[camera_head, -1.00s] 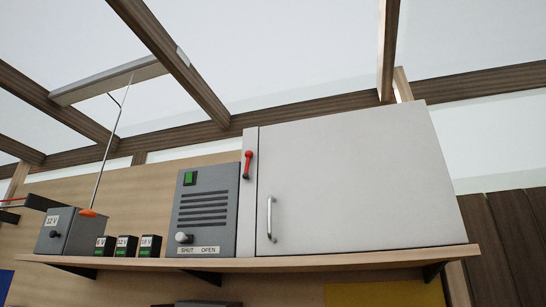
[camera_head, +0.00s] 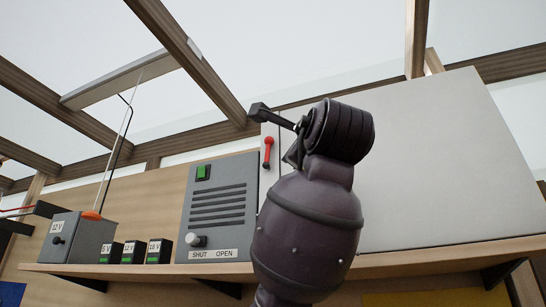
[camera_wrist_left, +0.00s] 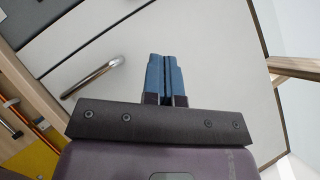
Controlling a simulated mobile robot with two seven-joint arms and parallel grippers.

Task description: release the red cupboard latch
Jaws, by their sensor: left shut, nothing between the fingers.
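The red latch (camera_head: 268,154) stands upright on the narrow light strip at the left side of the white cupboard (camera_head: 430,170), in the head view. My left arm rises from the bottom middle in front of the cupboard, its dark wrist just right of the latch. The fingers are hidden in the head view. In the left wrist view my left gripper (camera_wrist_left: 164,78) is shut and empty, its blue fingers together before the white door. The metal door handle (camera_wrist_left: 92,79) lies left of them; my arm hides it in the head view. The latch cannot be made out in the wrist view.
The cupboard stands on a wooden shelf (camera_head: 420,257). Left of it are a grey vented box (camera_head: 218,218) with a SHUT/OPEN knob (camera_head: 195,240), several small black voltage boxes (camera_head: 133,250) and a grey 12 V box (camera_head: 82,240). Beams run overhead.

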